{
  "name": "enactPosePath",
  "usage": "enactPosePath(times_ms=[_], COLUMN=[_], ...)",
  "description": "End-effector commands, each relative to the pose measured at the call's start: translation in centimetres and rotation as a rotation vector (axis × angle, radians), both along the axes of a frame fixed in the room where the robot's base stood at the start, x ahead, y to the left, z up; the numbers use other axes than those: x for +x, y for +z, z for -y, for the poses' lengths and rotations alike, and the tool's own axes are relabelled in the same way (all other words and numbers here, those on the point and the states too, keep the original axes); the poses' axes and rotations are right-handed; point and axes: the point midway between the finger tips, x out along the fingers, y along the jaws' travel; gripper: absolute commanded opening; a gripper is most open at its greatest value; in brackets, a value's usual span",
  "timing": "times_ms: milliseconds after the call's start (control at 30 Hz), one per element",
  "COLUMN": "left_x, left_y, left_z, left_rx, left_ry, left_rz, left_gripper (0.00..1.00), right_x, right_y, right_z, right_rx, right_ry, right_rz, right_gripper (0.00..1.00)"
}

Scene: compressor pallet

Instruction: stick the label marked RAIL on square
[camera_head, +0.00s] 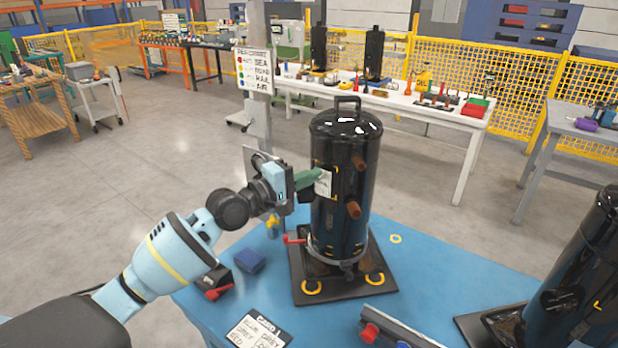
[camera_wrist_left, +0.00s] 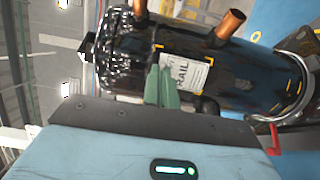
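The white label marked RAIL (camera_wrist_left: 187,74) lies against or very close to the side of the black compressor (camera_head: 343,150), among yellow corner marks. It also shows in the head view (camera_head: 325,184). My left gripper (camera_head: 309,180) reaches in from the left, its green fingers (camera_wrist_left: 162,87) close together at the label's near edge. They look shut on that edge, which they partly hide. Whether the label's whole face touches the shell cannot be told. The compressor stands upright on a dark base plate (camera_head: 325,293). My right gripper is not in view.
Another black compressor (camera_head: 575,290) stands at right. A post with a sign (camera_head: 254,70) rises behind.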

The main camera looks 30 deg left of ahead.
Motion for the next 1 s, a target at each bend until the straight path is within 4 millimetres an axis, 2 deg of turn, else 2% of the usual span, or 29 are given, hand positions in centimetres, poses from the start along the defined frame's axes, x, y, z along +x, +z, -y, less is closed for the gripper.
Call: enactPosePath(times_ms=[933,1000], left_x=[0.96,0.96], left_y=[0.02,0.02], left_z=[0.13,0.13], left_rx=[0.000,0.000], left_ry=[0.000,0.000], left_rz=[0.000,0.000], left_gripper=[0.00,0.07], right_x=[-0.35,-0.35], right_y=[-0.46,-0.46], right_z=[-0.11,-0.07], right_rx=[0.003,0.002], right_ry=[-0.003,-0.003], right_rz=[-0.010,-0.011], right_gripper=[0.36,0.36])
